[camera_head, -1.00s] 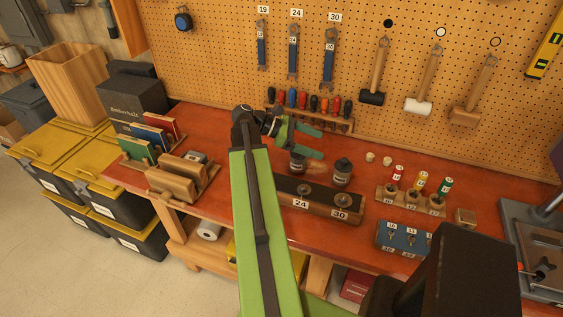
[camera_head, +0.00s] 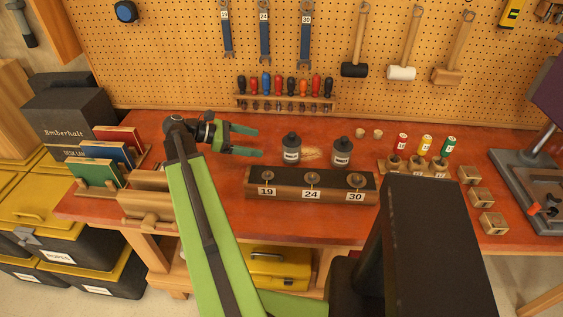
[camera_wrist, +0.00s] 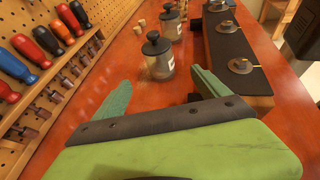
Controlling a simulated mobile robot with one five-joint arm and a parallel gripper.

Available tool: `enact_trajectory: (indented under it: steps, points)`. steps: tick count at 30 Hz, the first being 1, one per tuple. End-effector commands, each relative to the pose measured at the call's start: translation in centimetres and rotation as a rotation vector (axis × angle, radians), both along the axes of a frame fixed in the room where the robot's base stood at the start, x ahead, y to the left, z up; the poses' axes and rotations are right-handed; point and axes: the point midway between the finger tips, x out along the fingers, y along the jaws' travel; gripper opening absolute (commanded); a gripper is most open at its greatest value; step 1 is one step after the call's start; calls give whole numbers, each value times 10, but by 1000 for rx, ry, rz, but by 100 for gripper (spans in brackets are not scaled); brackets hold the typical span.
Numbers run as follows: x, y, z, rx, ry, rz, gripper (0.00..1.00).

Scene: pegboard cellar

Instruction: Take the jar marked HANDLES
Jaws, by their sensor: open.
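Two small grey jars with black lids and white labels stand upright on the red-brown bench. The left jar (camera_head: 291,148) and the right jar (camera_head: 341,152) are side by side behind a wooden block. The lettering on their labels is too small to read, so I cannot tell which one is marked HANDLES. My gripper (camera_head: 258,142) is open and empty, to the left of the left jar, its green fingers pointing towards it. In the wrist view the nearer jar (camera_wrist: 158,58) stands just beyond and between the open fingertips, apart from them. The farther jar (camera_wrist: 171,24) is behind it.
The wooden block (camera_head: 252,190) with washers on pegs, marked 19, 24 and 30, runs along the front of the jars. A screwdriver rack (camera_head: 285,103) is on the pegboard behind. Books (camera_head: 107,152) stand left; small bottles (camera_head: 424,146) stand right.

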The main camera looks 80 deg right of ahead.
Motion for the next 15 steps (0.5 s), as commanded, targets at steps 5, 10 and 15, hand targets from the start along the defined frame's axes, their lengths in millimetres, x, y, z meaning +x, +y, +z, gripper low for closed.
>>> enact_trajectory:
  steps: [5, 10, 15]
  points:
    - [-5, -1, -4, 1, 0, 1, 85]
    - [-38, -13, -23, 0, 0, 3, 85]
    - [-73, -28, -39, -1, 0, 4, 85]
